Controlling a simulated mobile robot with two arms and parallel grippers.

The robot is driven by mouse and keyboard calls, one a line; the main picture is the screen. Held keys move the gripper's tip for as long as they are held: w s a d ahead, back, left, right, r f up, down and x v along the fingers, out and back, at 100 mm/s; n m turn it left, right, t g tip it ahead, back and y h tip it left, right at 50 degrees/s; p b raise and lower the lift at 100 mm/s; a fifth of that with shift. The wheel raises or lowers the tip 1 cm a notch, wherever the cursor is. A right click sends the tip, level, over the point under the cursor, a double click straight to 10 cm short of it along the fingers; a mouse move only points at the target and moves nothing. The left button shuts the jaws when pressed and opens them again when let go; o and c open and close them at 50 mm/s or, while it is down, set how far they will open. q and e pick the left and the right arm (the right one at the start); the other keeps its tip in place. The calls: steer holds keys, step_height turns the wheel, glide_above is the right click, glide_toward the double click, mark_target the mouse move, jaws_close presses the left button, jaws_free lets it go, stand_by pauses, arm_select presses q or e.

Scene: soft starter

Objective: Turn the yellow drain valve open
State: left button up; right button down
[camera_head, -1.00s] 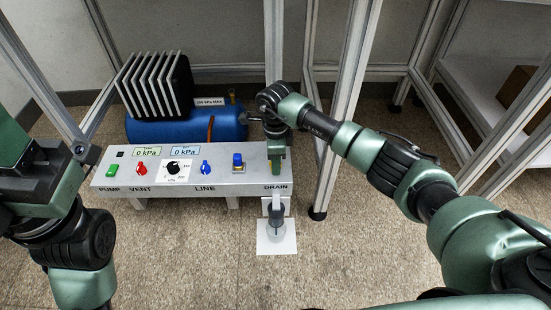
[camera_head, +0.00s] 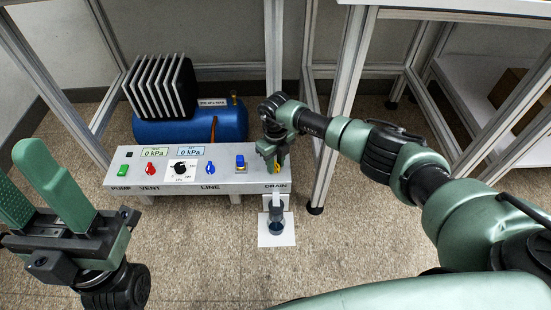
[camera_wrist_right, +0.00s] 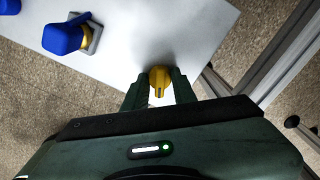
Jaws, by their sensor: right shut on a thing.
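The yellow drain valve (camera_head: 278,168) sits at the right end of the grey panel box (camera_head: 225,186), above the DRAIN label. My right gripper (camera_head: 271,166) reaches down over it and partly hides it. In the right wrist view the yellow knob (camera_wrist_right: 159,78) sits between the two fingers of this gripper (camera_wrist_right: 160,90), which is shut on it.
The panel also bears a green button (camera_head: 124,169), a red knob (camera_head: 152,169), a black dial (camera_head: 181,166), a blue knob (camera_head: 211,168) and a blue valve (camera_head: 240,161). A blue tank (camera_head: 231,123) stands behind. Aluminium frame posts (camera_head: 343,95) rise right of the drain.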

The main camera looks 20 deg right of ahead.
steer(key=shift+r+m, duration=0.2)
steer(key=shift+m, duration=0.3)
steer(key=shift+f+m+p, duration=0.1)
steer(key=shift+m+p, duration=1.2)
steer(key=shift+m, duration=0.6)
steer(key=c, duration=1.1)
jaws_free()
steer(key=shift+c, duration=0.2)
steer(key=shift+f, duration=0.1)
